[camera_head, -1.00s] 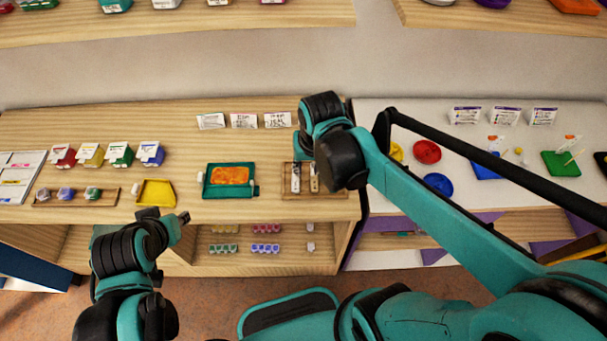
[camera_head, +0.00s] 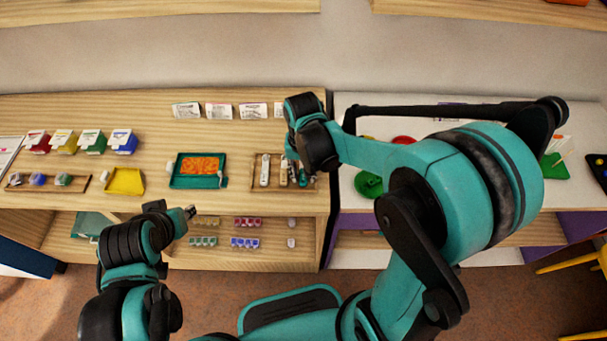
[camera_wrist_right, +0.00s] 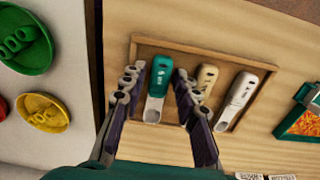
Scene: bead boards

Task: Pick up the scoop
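A teal scoop (camera_wrist_right: 158,88) lies in a shallow wooden tray (camera_wrist_right: 205,58), beside a cream scoop (camera_wrist_right: 202,84) and a white scoop (camera_wrist_right: 238,95) in the right wrist view. My right gripper (camera_wrist_right: 157,76) is open, with one finger on each side of the teal scoop. I cannot tell whether the fingers touch it. In the head view the white scoop (camera_head: 265,171) shows at the left of the tray (camera_head: 254,184), and my right wrist covers part of the tray's right end. My left gripper (camera_head: 189,212) is in front of the shelf, away from the tray; its finger opening is too small to tell.
A teal tray (camera_head: 178,183) with orange beads is left of the scoop tray. A yellow tray (camera_head: 124,182) and several coloured boxes (camera_head: 92,142) stand farther left. White cards (camera_head: 219,111) stand behind. A white table (camera_head: 346,110) with green and red dishes is at right.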

